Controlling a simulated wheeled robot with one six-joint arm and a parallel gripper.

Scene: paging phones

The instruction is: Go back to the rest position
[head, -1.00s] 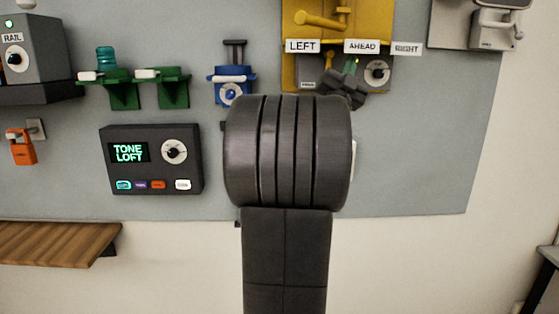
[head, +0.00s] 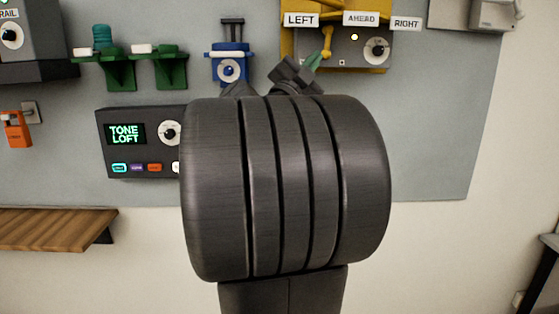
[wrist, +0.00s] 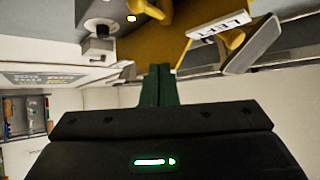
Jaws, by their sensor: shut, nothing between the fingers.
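My gripper (head: 313,62) shows in the head view just above my large dark arm joint, in front of the lower left part of the grey panel under the yellow unit. Only its green fingertips and part of its dark body show there. In the wrist view my gripper (wrist: 158,85) has its green fingers together, with nothing between them. The yellow unit (wrist: 165,45) and a white LEFT label (wrist: 218,28) lie beyond the fingers, apart from them. My arm joint hides much of the middle of the head view.
A dark TONE LOFT box (head: 105,150) is on the wall, partly behind my arm. Green brackets (head: 118,72) and a blue holder (head: 230,65) are above it. A wooden shelf (head: 55,228) juts out at lower left.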

